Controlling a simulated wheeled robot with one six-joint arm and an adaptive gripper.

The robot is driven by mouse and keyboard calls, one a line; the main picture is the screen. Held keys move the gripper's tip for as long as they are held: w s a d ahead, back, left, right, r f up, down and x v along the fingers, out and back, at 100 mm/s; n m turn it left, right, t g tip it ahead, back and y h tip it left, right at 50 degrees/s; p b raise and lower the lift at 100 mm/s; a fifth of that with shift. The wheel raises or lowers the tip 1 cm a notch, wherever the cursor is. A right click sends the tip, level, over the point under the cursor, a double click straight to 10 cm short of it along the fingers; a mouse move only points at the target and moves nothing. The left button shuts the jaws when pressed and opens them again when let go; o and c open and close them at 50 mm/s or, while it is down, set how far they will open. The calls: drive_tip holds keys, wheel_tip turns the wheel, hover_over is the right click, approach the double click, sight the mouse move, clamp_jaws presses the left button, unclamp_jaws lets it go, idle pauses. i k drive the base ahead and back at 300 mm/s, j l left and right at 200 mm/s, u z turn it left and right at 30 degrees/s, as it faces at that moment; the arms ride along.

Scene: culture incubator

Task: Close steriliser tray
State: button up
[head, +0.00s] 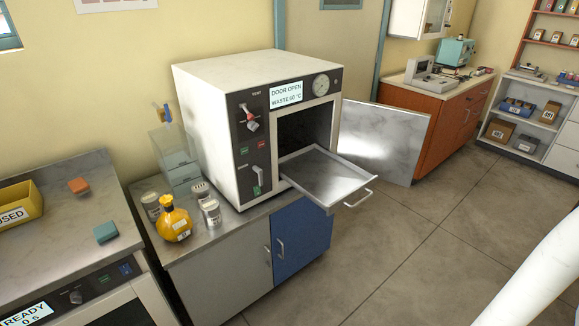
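The steriliser (225,130) is a white box with a dark control panel, standing on a cabinet in the middle of the head view. Its display (286,94) reads "DOOR OPEN" and "WASTE 68 °C". Its door (377,140) is swung wide open to the right. The metal tray (325,177) sticks out of the dark chamber, level and apparently empty. The tray's handle (359,198) is at its front right edge. My gripper is not in view.
A yellow bottle (174,220) and several small tins (211,212) stand left of the steriliser on the cabinet top. A bench with a yellow bin (20,203) is at the left. An orange cabinet (440,125) stands behind the door. The floor (430,250) in front is clear.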

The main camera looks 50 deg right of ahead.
sight(331, 182)
drive_tip(key=z, duration=1.3)
drive_tip(key=i+l, duration=0.05)
